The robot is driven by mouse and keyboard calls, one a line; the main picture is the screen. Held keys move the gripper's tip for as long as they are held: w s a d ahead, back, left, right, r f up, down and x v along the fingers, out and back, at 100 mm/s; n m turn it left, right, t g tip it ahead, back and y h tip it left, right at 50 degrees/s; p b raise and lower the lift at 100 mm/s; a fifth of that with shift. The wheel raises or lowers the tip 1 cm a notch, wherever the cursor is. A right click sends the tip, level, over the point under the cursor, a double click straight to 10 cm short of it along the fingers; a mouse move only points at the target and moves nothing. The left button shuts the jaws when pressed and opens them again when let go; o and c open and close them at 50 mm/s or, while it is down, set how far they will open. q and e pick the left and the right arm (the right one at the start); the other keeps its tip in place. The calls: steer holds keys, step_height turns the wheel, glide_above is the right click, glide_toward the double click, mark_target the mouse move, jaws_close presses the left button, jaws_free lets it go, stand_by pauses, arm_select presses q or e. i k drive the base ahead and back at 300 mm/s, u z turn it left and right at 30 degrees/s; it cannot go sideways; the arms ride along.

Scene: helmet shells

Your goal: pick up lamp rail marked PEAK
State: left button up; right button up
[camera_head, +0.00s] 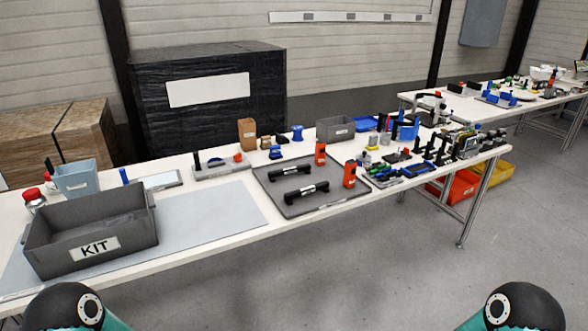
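Two black bar-shaped pieces with raised ends lie on a dark grey tray on the long table. The far bar (291,171) and the near bar (304,194) both look like lamp rails, and each has a small pale label. The lettering is too small to read, so I cannot tell which is marked PEAK. The tray (272,190) has a low rim. Two orange upright pieces stand at its right side, one at the back (320,153) and one in front (350,174). Only parts of my arms show at the bottom corners; neither gripper is in view.
A grey bin marked KIT (140,226) stands on a pale mat (225,208) at the left. Many small parts crowd the table's right end. A light blue bin (76,181) stands at the back left. The mat between KIT bin and tray is clear.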

mark_target(306, 168)
steer(key=z, duration=0.05)
steer(key=i, duration=0.65)
steer(key=u, duration=0.15)
steer(key=k, duration=1.3)
steer(key=z, duration=0.4)
steer(key=i, duration=0.75)
steer(key=z, duration=0.6)
steer(key=i, duration=1.3)
steer(key=u, duration=0.75)
